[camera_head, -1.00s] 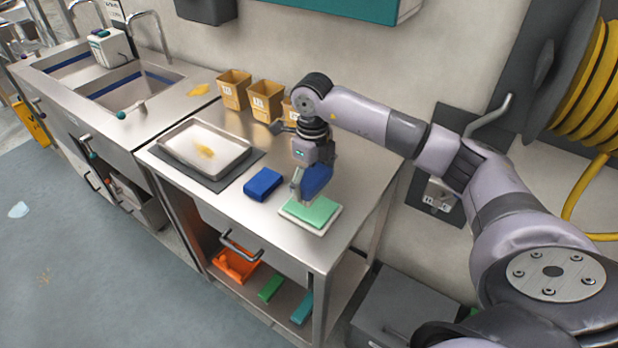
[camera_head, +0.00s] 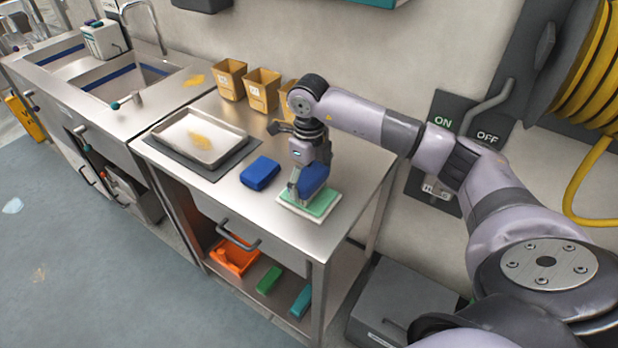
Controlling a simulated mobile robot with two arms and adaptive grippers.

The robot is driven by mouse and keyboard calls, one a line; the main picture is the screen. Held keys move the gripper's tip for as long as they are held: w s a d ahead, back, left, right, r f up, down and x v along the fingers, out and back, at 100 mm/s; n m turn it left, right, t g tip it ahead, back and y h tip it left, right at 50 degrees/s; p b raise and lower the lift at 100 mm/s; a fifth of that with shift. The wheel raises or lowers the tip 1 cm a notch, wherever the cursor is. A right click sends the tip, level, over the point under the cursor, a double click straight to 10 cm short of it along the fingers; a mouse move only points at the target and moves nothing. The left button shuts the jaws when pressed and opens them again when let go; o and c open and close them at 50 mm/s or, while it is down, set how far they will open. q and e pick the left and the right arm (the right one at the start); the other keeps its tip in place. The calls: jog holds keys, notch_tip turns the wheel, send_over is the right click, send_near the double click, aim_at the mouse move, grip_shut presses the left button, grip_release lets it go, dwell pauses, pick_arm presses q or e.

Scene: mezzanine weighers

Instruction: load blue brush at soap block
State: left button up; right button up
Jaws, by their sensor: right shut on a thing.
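My right gripper (camera_head: 301,185) is shut on a blue brush (camera_head: 315,176), which it holds over the green soap block (camera_head: 324,203). The brush's lower end is at the top of the block and looks to be touching it, though the fingers partly hide the contact. The soap block lies flat on a white dish (camera_head: 305,214) near the front right of the steel table. A second blue block-shaped item (camera_head: 260,173) lies loose on the table to the left of the dish. My left gripper is not in view.
A metal tray (camera_head: 236,150) with a yellow-brown smear sits on a dark mat (camera_head: 172,154) at the table's left. Several tan bins (camera_head: 262,92) line the wall. The lower shelf holds an orange bin (camera_head: 234,257) and green items. Sinks are further left.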

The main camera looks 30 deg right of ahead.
aim_at(309, 174)
jog(key=shift+f, duration=0.25)
dwell(0.3)
jog(key=shift+f+b, duration=0.3)
jog(key=shift+b, duration=0.2)
dwell(1.0)
jog(key=shift+r+p, duration=2.25)
jog(key=shift+r, duration=1.3)
